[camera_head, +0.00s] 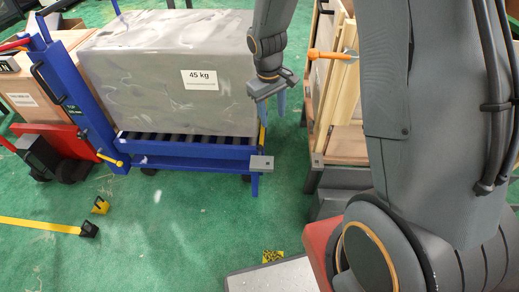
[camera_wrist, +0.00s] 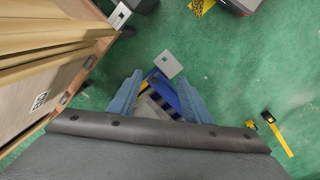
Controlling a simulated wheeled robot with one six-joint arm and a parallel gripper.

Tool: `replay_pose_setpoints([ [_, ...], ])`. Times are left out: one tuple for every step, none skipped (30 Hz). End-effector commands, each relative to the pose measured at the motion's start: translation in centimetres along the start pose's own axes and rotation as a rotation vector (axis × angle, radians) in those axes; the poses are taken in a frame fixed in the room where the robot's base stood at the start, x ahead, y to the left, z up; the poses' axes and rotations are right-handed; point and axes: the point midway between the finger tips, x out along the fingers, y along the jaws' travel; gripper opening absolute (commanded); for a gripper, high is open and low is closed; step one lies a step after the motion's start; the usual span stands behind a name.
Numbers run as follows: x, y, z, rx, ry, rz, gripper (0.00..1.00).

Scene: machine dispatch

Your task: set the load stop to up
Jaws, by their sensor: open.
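A blue cart (camera_head: 185,163) with a dark roller deck carries a large grey box (camera_head: 165,75) labelled 45 kg. A small grey plate (camera_head: 262,162) sticks out at the cart's right end, and it also shows in the wrist view (camera_wrist: 168,64). It looks flat and may be the load stop; I cannot tell its setting. My gripper (camera_head: 272,112) points down beside the box's right face, above the cart's right end. Its blue fingers are apart and empty. In the wrist view, the cart's end (camera_wrist: 165,92) shows between the fingertips (camera_wrist: 160,82), with the plate just beyond.
A wooden crate or shelf (camera_head: 345,130) with an orange-handled tool (camera_head: 330,55) stands close right of my gripper. A red hand truck (camera_head: 50,140) stands at left.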

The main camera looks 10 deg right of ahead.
Motion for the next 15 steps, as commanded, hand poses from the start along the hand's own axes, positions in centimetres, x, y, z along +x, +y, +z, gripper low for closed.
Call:
replay_pose_setpoints([
  [3.3,0.1,-1.8,-0.036,-0.003,0.007,0.44],
  [4.7,0.2,-2.8,-0.058,-0.001,0.013,0.44],
  [6.6,0.3,-4.2,-0.086,0.004,0.020,0.44],
  [8.1,0.4,-5.1,-0.108,0.006,0.025,0.44],
  [9.6,0.4,-5.9,-0.129,0.008,0.030,0.44],
  [11.5,0.4,-7.0,-0.157,0.011,0.036,0.44],
  [12.9,0.4,-7.8,-0.177,0.014,0.040,0.44],
  [14.2,0.3,-8.4,-0.195,0.017,0.044,0.44],
  [15.8,0.3,-9.2,-0.218,0.019,0.049,0.44],
  [16.9,0.2,-9.8,-0.234,0.021,0.052,0.44],
  [18.0,0.2,-10.2,-0.247,0.023,0.054,0.44],
  [19.2,0.1,-10.8,-0.265,0.026,0.058,0.44],
  [20.0,0.1,-11.1,-0.276,0.028,0.060,0.44],
  [20.6,0.0,-11.4,-0.285,0.030,0.062,0.44],
  [21.4,-0.1,-11.7,-0.296,0.031,0.064,0.44],
])
